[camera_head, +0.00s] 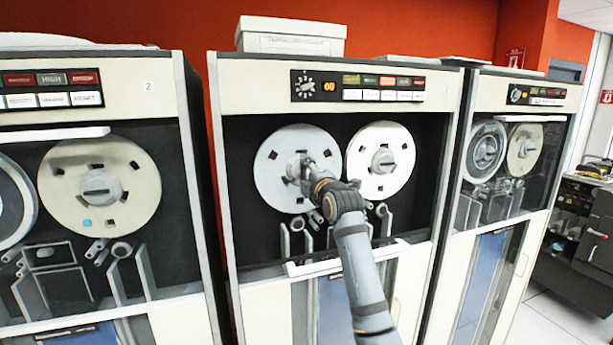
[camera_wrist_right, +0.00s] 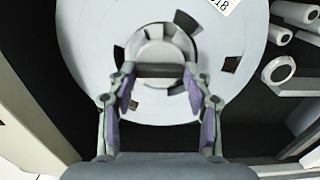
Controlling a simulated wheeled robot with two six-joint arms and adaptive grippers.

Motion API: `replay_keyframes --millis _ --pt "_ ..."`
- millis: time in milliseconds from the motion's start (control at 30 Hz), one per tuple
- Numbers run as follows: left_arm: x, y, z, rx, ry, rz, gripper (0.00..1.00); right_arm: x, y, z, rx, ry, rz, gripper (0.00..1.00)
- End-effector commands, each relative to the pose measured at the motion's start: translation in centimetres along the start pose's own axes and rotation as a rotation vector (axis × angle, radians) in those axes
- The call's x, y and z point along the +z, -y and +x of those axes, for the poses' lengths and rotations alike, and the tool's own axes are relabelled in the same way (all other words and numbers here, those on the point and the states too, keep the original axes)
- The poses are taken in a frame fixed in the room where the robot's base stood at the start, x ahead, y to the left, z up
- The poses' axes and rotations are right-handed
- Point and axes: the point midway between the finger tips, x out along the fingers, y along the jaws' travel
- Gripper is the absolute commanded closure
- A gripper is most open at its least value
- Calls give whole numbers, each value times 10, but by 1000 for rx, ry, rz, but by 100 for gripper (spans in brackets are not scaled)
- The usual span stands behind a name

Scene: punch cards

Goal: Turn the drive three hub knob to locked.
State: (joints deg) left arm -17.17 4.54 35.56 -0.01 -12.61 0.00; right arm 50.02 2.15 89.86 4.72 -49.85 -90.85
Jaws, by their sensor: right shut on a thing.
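The middle tape drive (camera_head: 235,83) stands right of the drive marked 2. Its left reel (camera_head: 275,185) is pale grey, and the hub is partly hidden behind my right gripper (camera_head: 312,172). In the right wrist view the hub knob (camera_wrist_right: 160,71) is a dark bar, level across the picture, on a round pale hub. My right gripper (camera_wrist_right: 160,78) is shut on this knob, one finger at each end of the bar. The drive's right reel (camera_head: 357,158) has an untouched hub knob (camera_head: 383,161). My left gripper is out of view.
The glass front of the middle drive is lowered, its pale top edge (camera_head: 350,258) below the reels. Drive 2 (camera_head: 150,60) is at left and another drive (camera_head: 540,83) at right. A white box (camera_head: 290,35) sits on top. A panel shows a dial (camera_head: 305,86).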

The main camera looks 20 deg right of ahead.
Motion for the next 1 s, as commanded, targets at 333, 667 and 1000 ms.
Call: replay_keyframes --millis 333,667,1000 --pt "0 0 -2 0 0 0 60 0 1 1 -3 0 177 81" --pt "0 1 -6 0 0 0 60 0 1 1 -3 1 485 81" --pt "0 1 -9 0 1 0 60 0 0 0 -3 1 808 81"
